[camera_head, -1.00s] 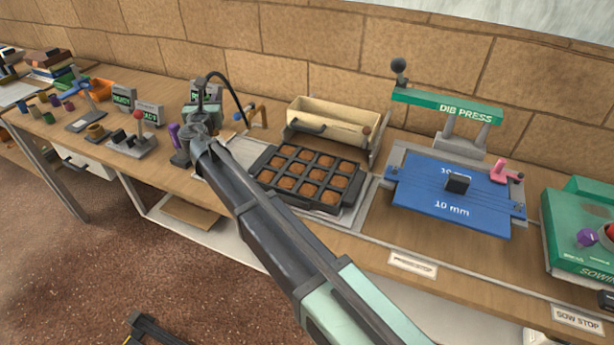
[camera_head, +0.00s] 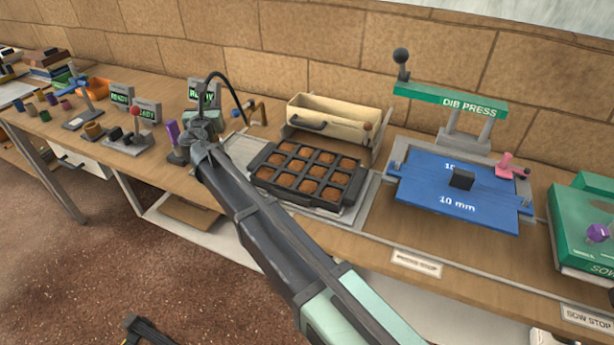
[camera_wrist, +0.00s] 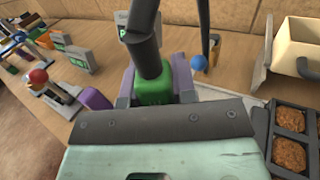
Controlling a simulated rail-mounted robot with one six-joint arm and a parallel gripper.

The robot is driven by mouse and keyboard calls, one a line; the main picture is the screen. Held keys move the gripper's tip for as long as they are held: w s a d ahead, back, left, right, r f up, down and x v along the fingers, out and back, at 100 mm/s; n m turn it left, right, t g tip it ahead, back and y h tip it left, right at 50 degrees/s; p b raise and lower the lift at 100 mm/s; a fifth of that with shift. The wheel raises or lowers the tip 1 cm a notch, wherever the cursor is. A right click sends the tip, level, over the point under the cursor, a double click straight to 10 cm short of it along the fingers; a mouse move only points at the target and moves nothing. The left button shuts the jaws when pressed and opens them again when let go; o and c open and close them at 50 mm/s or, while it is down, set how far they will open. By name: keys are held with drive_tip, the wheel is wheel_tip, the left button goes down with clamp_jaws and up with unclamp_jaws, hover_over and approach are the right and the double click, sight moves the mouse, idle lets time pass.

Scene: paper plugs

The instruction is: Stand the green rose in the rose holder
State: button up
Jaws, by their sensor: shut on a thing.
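The green rose (camera_wrist: 155,90) shows in the wrist view as a green block between the two grey-purple fingers of my gripper (camera_wrist: 157,88). My gripper is shut on it. A thick dark tube runs upward from the rose. In the head view my gripper (camera_head: 203,128) is at the back of the bench, in front of a READY screen (camera_head: 201,93), and a dark curved hose arches above it. The lower end of the rose is hidden by the wrist bracket. I cannot tell which fixture is the rose holder.
A purple piece on a grey stand (camera_head: 173,143) is just left of my gripper. A blue ball on a hook (camera_wrist: 198,62) is close on its right. The filled plug tray (camera_head: 311,178), cream bin (camera_head: 335,120) and blue dib press (camera_head: 460,195) stand further right.

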drive_tip(key=shift+f+b, duration=1.8)
drive_tip(key=shift+f, duration=0.15)
drive_tip(key=o, duration=1)
